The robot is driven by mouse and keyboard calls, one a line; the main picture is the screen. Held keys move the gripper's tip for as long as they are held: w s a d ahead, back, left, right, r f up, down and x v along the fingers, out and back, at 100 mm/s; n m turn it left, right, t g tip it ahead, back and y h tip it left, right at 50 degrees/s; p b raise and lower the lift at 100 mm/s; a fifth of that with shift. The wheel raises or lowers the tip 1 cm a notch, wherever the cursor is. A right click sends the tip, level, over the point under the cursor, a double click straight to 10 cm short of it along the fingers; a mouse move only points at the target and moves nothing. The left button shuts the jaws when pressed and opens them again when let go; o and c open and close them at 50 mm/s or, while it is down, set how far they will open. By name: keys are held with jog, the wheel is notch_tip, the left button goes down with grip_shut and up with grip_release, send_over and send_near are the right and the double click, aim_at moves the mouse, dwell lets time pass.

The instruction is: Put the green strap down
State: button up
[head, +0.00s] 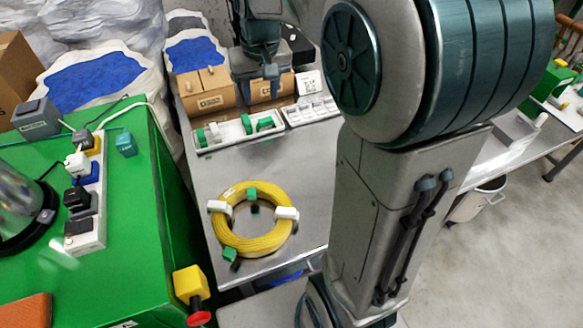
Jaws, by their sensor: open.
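A yellow cable coil (264,242) lies flat on the grey metal table. A green strap (251,194) sits at its far side, and another green strap (230,255) sits at its near left. White straps (286,213) sit on its left and right sides. A white tray (225,143) behind the coil holds more green pieces (265,123), which look like straps. My gripper (269,72) is at the top of the view, above the back of the table near the cardboard boxes. Its jaws are open, with no strap visible between them; fingertip detail is small and dark.
Cardboard boxes (208,93) and a second white tray (311,111) stand at the back. A green bench (130,215) with a power strip (88,205) is on the left. My own arm covers the table's right side. Bare metal shows between the tray and coil.

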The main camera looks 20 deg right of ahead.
jog(key=s+f, duration=0.2)
jog(key=s, duration=0.7)
jog(key=s+f, duration=0.3)
jog(key=s, duration=0.6)
jog(key=shift+s+a+t, duration=0.25)
jog(key=shift+a+t, duration=0.05)
jog(key=shift+t, duration=0.1)
jog(key=shift+c, duration=1.1)
